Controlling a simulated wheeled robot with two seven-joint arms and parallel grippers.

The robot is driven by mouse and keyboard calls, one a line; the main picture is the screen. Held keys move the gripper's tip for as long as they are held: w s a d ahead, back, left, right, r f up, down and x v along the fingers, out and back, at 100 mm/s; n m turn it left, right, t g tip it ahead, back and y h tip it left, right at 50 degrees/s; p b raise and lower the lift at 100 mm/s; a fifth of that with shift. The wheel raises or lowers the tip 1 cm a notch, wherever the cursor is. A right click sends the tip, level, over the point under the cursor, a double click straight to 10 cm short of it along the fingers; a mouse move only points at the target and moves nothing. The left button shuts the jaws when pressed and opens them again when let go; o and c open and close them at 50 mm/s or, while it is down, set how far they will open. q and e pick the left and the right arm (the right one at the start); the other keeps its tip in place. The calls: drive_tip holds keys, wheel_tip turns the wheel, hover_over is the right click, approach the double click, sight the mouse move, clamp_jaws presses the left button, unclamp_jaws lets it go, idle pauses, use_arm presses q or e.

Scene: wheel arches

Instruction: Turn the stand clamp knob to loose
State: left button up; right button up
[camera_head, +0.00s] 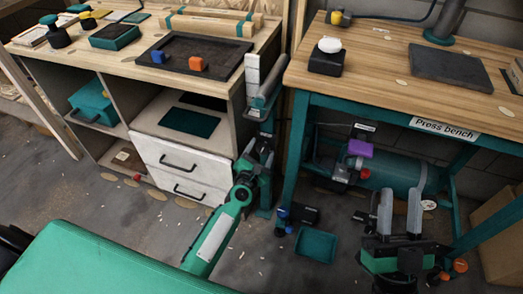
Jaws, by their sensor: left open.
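I cannot make out for certain which part is the stand clamp knob. A purple block (360,148) and a small red part (365,173) show among dark fittings under the press bench, beside a small unreadable label. My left gripper (270,92) is at the end of the green and white arm, near the right end of the drawer bench. It is open, with its grey fingers seen edge-on and no held object visible. My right gripper (401,212) is at lower right, its two grey fingers pointing up, apart and empty.
The press bench (395,40) carries a dark plate (450,68) and a black box with a white knob (330,45). A teal tank (398,172) lies below. The left bench holds a black tray (190,55). A teal bin (315,245) sits on the floor.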

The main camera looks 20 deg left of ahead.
use_arm(q)
drive_tip(key=s, duration=1.3)
drive_tip(key=shift+a, duration=0.2)
use_arm(e)
drive_tip(key=shift+w+a+f+g, duration=0.2)
drive_tip(key=shift+f+g, duration=0.15)
drive_tip(key=shift+f, duration=0.15)
drive_tip(key=shift+w+a+f+g, duration=0.1)
drive_tip(key=shift+a+f+g, duration=0.05)
drive_tip(key=shift+f+g, duration=0.25)
drive_tip(key=shift+r, duration=0.1)
